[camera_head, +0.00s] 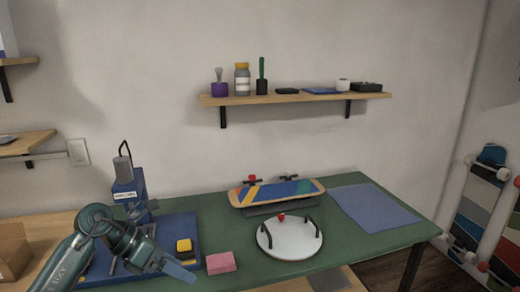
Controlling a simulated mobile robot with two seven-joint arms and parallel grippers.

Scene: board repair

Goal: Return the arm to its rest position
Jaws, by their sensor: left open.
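My left arm comes in from the lower left and bends over the blue mat. My left gripper (178,270) is at its end, low over the mat's front right part, pointing right. It is open, and I see nothing held in it. A yellow and black block (184,247) is just behind it, and a pink block (221,263) lies to its right. My right gripper is not in view.
A blue press-like device (128,184) stands behind my arm. The green table (350,252) holds an upturned skateboard (277,192), a round white lid with black handles (289,238) and a blue-grey sheet (375,207). A cardboard box (14,252) is at left. A wall shelf (290,98) hangs above.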

